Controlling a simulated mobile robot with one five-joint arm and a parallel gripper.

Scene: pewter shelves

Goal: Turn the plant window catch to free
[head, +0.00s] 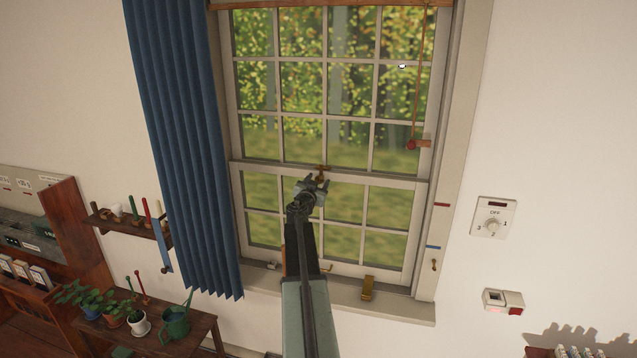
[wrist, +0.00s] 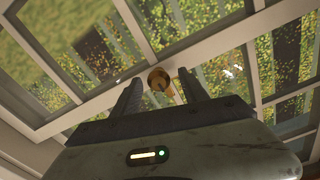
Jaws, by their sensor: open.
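The window catch (head: 321,168) is a small brass piece on the meeting rail in the middle of the sash window (head: 329,178). In the wrist view the brass catch (wrist: 158,79) shows between the fingertips, with its lever partly visible. My gripper (head: 316,181) is raised in front of the rail, just below the catch. In the wrist view my gripper (wrist: 158,88) has its two fingers apart, one on each side of the catch. I cannot tell whether either finger touches it. The catch's base is partly hidden.
A blue curtain (head: 185,150) hangs left of the window. A red-ended pull cord (head: 411,144) hangs at the right. A brass fitting (head: 367,288) stands on the sill. Potted plants (head: 137,322) and a watering can (head: 175,322) stand on a low table at left. A dial (head: 493,225) is on the right wall.

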